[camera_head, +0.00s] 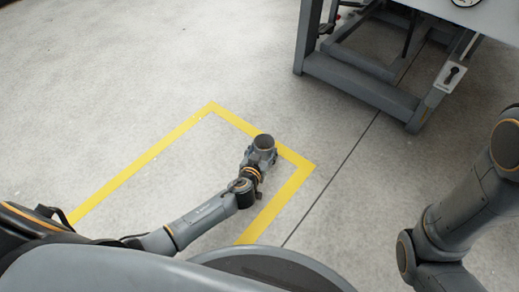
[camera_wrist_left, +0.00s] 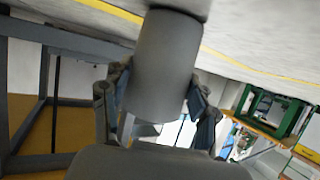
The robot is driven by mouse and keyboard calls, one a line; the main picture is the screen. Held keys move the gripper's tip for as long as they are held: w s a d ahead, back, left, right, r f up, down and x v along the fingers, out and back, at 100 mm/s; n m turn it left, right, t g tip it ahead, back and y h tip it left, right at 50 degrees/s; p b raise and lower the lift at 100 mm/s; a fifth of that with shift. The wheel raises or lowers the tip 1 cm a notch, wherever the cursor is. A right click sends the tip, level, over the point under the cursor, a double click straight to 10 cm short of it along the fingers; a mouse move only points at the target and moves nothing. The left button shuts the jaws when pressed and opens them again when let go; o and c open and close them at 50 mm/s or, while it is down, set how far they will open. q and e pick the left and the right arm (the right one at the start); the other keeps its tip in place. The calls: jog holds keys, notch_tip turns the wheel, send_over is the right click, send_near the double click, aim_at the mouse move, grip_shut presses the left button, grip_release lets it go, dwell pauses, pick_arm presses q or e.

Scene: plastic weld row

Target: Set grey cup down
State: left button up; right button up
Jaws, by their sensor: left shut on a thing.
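The grey cup (camera_head: 264,142) is a plain cylinder with its open top facing the head camera. My left gripper (camera_head: 260,156) is shut on it, over the floor inside the far right corner of a yellow taped outline. In the left wrist view the cup (camera_wrist_left: 160,66) fills the upper middle, and the fingers of my left gripper (camera_wrist_left: 158,98) clasp it from both sides. I cannot tell whether the cup's base touches anything. My right arm shows at the right edge of the head view, but its gripper is out of view.
The yellow tape (camera_head: 165,141) marks a rectangle on the bare concrete floor (camera_head: 120,80). A grey-framed workbench (camera_head: 360,85) stands at the upper right. The floor around the cup is clear. Green-framed equipment (camera_wrist_left: 270,112) shows at the right of the left wrist view.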

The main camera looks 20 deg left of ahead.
pick_arm(q)
jog(key=shift+f, duration=0.2)
jog(key=shift+r, duration=0.1)
jog(key=shift+f, duration=0.2)
jog(key=o, duration=1.3)
jog(key=shift+r, duration=0.1)
jog(key=shift+c, duration=0.2)
jog(key=shift+r, duration=0.15)
